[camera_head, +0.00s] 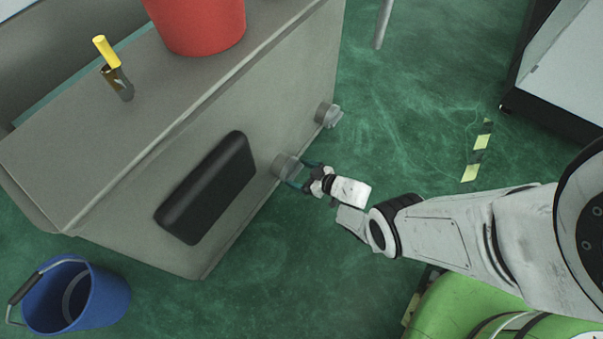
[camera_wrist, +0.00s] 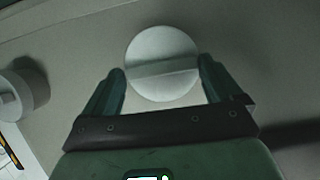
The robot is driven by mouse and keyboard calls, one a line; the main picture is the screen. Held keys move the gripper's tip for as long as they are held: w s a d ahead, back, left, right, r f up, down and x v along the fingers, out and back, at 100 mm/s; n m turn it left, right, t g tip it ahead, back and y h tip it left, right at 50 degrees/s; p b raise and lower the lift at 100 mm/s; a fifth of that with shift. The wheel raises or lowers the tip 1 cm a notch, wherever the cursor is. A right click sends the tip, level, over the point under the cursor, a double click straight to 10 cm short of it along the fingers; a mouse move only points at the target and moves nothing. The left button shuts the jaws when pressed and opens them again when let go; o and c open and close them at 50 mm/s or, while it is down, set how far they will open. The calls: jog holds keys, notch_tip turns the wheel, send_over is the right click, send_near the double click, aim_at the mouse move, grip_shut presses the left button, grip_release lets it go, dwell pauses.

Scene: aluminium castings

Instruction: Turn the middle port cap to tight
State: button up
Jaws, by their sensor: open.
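A round pale grey port cap (camera_head: 284,164) sticks out from the side face of a grey cabinet. In the wrist view this cap (camera_wrist: 161,84) faces me, with a raised bar across it, nearly level and slightly tilted. My gripper (camera_head: 301,174) is open at the cap. In the wrist view its two teal fingers stand left and right of the cap's lower half; I cannot tell whether they touch it. A second cap (camera_head: 327,115) sits farther along the same face, and at the left in the wrist view (camera_wrist: 32,84). I see no third cap.
The grey cabinet (camera_head: 130,226) carries a black padded panel (camera_head: 207,188) beside the cap. A red bucket (camera_head: 197,22) and a yellow-handled tool (camera_head: 106,51) are on top. A blue bucket (camera_head: 98,297) stands on the green floor at lower left.

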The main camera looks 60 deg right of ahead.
jog(key=shift+w+a+r, duration=0.1)
jog(key=shift+w+r, duration=0.1)
jog(key=shift+w, duration=0.05)
jog(key=shift+s+r+p, duration=0.3)
jog(key=shift+s+p, duration=0.15)
jog(key=shift+s, duration=0.05)
jog(key=p+v, duration=0.5)
jog(key=v, duration=0.5)
jog(key=shift+f+p, duration=0.35)
jog(key=shift+f, duration=0.05)
jog(key=shift+s, duration=0.15)
